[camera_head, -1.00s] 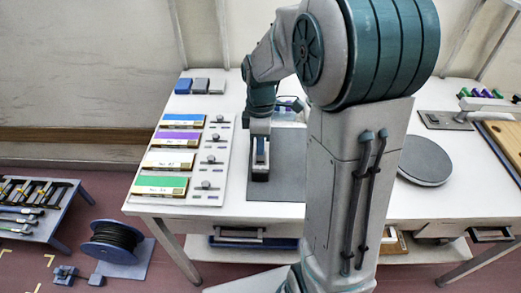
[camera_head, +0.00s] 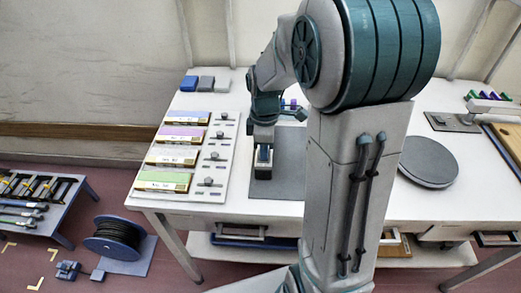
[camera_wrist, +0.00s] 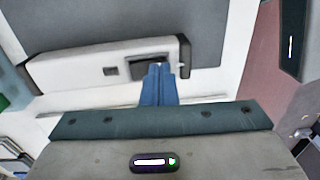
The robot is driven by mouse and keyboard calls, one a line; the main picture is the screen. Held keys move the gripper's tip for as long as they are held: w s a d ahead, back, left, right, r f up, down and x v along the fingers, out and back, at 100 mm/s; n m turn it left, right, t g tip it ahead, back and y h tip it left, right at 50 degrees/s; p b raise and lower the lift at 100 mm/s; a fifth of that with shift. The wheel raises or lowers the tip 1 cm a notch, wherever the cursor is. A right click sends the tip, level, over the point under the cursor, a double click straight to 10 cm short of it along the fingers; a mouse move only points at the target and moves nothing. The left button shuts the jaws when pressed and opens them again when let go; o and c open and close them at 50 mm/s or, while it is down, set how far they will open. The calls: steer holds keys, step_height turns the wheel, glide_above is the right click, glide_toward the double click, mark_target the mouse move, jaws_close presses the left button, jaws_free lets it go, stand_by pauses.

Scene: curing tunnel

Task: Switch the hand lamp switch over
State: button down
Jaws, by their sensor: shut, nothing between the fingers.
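The hand lamp (camera_wrist: 80,70) is a pale, long body with dark end caps, lying on the table beside the grey mat in the wrist view. Its dark switch (camera_wrist: 139,69) sits in the face near the right end, partly covered by my fingertips. My gripper (camera_wrist: 158,68) has its blue fingers together and empty, with the tips over the switch; I cannot tell whether they touch it. In the head view my gripper (camera_head: 264,153) points down over the lamp's near end (camera_head: 263,173), and my wrist hides most of the lamp.
A panel (camera_head: 228,132) with several coloured labels and knobs lies left of the lamp. The grey mat (camera_head: 285,180) is bare in front. A round grey disc (camera_head: 428,162) lies to the right, beyond my arm. Small blocks (camera_head: 205,84) stand at the back left.

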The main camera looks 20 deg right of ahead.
steer(key=shift+w+d+r+p, duration=0.1)
steer(key=shift+w+d+p, duration=0.05)
steer(key=shift+w, duration=0.25)
steer(key=shift+w+d+p, duration=0.1)
steer(key=shift+w+p, duration=0.05)
steer(key=shift+w, duration=0.25)
steer(key=shift+r, duration=0.1)
step_height(320, 180, up, 14)
steer(key=w+p, duration=0.1)
steer(key=p, duration=0.1)
steer(key=shift+w+d+p, duration=0.25)
steer(key=shift+d+p, duration=0.05)
steer(key=shift+p, duration=0.1)
steer(key=s+a+f+m+t, duration=0.1)
steer(key=s+m+t, duration=0.1)
steer(key=s+m, duration=0.5)
steer(key=s+a+f+m+t, duration=0.1)
steer(key=s+a+m, duration=0.1)
steer(key=s+m, duration=0.5)
steer(key=shift+s+t, duration=0.4)
steer(key=shift+s, duration=1.35)
